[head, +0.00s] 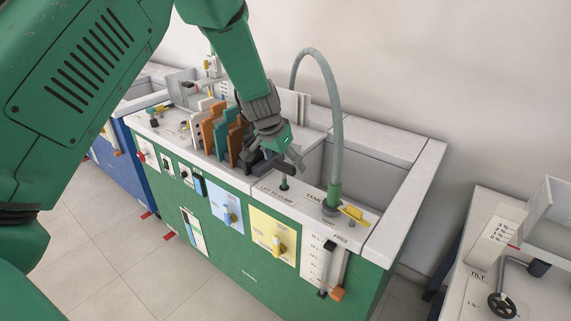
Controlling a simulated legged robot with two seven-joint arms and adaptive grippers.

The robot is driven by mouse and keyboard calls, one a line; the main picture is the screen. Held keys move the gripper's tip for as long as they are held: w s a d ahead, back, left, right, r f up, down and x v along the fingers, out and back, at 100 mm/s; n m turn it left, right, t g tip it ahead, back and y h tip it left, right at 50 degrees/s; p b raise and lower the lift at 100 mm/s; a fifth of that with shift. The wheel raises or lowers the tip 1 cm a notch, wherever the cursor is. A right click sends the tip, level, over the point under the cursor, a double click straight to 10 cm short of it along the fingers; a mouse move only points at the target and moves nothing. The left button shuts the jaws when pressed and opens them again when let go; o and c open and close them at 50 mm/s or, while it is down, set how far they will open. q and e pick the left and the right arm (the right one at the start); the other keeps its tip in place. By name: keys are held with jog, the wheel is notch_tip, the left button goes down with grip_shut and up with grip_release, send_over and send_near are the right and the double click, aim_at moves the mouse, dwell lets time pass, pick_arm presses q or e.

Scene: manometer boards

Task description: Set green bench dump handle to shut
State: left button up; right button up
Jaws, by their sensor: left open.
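The green bench (240,262) stands in the middle with a pale top. A "LIFT TO DUMP" label (275,194) is on its top near the front edge. Just behind the label a small dark upright post (284,183) shows, apparently part of the dump handle; its upper part is hard to make out beside my gripper. My left gripper (277,161) reaches down from above, open, with its fingers just above and behind the post. I cannot tell whether they touch it. My right gripper is not in view.
A grey hose (333,110) arches up beside a yellow lever (354,214) right of the label. Orange and green upright plates (222,138) stand left of my gripper. The front carries a yellow-handled panel (272,238). A white bench (520,295) stands at right.

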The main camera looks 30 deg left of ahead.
aim_at(284, 172)
pick_arm(q)
jog(key=shift+w+f, duration=0.1)
jog(key=shift+f, duration=0.2)
jog(key=shift+d+r, duration=0.1)
jog(key=shift+d, duration=0.35)
jog(key=c, duration=1.7)
jog(key=shift+a+f, duration=0.2)
jog(key=shift+f, duration=0.1)
notch_tip(284, 172, down, 4)
jog(key=shift+b, duration=0.95)
jog(key=shift+d, duration=0.1)
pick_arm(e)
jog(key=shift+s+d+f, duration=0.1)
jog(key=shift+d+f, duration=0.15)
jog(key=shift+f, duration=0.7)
